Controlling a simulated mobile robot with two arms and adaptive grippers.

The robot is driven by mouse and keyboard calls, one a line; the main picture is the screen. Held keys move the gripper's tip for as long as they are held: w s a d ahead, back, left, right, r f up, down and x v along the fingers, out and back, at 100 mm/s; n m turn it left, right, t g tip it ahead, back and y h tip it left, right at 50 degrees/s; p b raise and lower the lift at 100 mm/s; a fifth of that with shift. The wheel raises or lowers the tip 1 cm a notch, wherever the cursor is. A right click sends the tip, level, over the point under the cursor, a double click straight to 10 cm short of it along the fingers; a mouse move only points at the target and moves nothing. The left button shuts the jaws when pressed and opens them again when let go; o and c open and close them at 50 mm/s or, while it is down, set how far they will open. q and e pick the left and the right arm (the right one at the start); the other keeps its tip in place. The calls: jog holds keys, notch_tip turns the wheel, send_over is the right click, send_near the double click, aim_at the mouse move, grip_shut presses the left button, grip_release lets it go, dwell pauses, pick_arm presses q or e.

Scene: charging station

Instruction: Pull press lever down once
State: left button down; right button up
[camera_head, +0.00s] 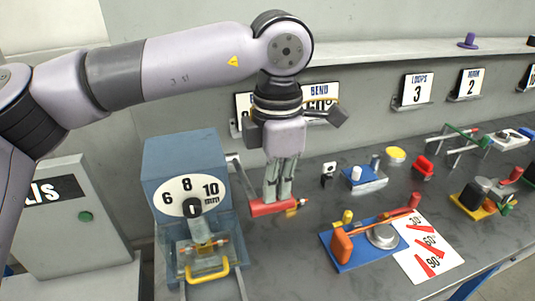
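The blue press (185,152) stands at the left of the bench, with a white dial marked 6, 8 and 10. Its grey lever (243,182) slopes down from the press's right side to a red handle (260,209). My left gripper (277,195) points straight down over this handle. Its two fingers are close together, and their tips meet the top of the handle in the picture. I cannot make out the handle between the fingers. The handle is low, near the bench top. My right gripper is not in view.
A yellow bracket (207,271) sits at the press's front. To the right are a blue bending tool (352,255) with an orange lever, an angle card (432,246), a small blue block (364,179) and a yellow button (396,155). A grey cabinet (75,225) stands left.

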aim_at(276, 211)
pick_arm(q)
jog(key=shift+s+f+b, duration=0.2)
jog(key=shift+f+b, duration=0.9)
jog(key=shift+f, duration=0.15)
jog(key=shift+d+f+b, duration=0.1)
jog(key=shift+f+b, duration=1)
jog(key=shift+f, duration=0.3)
jog(key=shift+s+f, duration=0.1)
jog(key=shift+f, duration=0.1)
jog(key=shift+f+b, duration=0.95)
jog(key=shift+b, duration=0.1)
